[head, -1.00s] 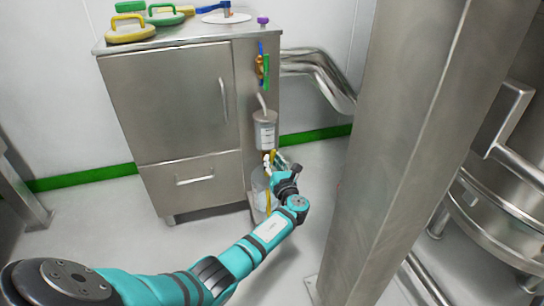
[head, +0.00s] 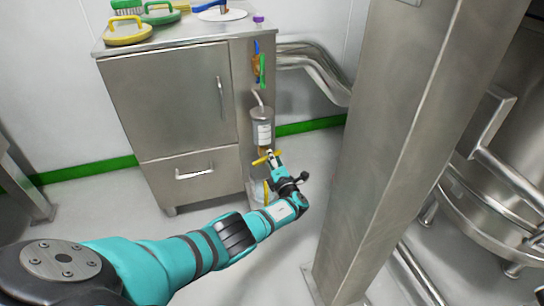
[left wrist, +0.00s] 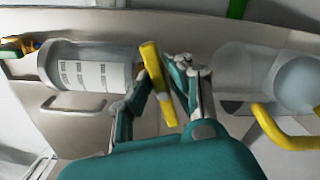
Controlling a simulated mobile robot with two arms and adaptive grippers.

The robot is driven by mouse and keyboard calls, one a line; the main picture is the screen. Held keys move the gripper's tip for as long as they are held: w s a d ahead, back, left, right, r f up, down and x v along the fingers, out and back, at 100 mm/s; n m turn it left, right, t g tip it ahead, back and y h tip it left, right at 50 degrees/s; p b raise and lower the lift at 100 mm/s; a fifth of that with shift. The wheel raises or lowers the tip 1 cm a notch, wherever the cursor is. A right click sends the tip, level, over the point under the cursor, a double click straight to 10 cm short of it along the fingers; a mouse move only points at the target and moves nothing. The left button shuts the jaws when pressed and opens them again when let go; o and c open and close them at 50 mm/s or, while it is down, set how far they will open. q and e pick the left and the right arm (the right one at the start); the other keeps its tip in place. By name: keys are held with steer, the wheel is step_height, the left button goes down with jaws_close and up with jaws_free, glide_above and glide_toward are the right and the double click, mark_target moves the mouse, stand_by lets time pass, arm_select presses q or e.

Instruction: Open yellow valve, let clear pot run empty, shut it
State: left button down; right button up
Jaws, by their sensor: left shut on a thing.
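The clear pot (head: 261,128), a cylinder with a white label, is mounted on the steel cabinet's right side. It also shows in the left wrist view (left wrist: 88,68); its liquid level cannot be told. Below it is the yellow valve handle (head: 262,159), lying crosswise to the pot's axis. My left gripper (head: 273,158) is at this handle. In the left wrist view the yellow handle (left wrist: 158,85) stands between the fingers of my left gripper (left wrist: 160,85), which is shut on it. The valve body is mostly hidden. My right gripper is not in view.
A clear vessel (left wrist: 240,68) with a yellow handle (left wrist: 280,130) sits below the valve, partly hidden by my arm in the head view. The steel cabinet (head: 165,100) carries brushes on top. A wide steel column (head: 400,130) stands close on the right.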

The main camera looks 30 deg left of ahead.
arm_select(q)
steer(key=m, duration=0.4)
steer(key=shift+a+f, duration=0.15)
steer(key=shift+f, duration=0.1)
stand_by(0.5)
steer(key=c, duration=1.2)
jaws_free()
steer(key=v, duration=1.2)
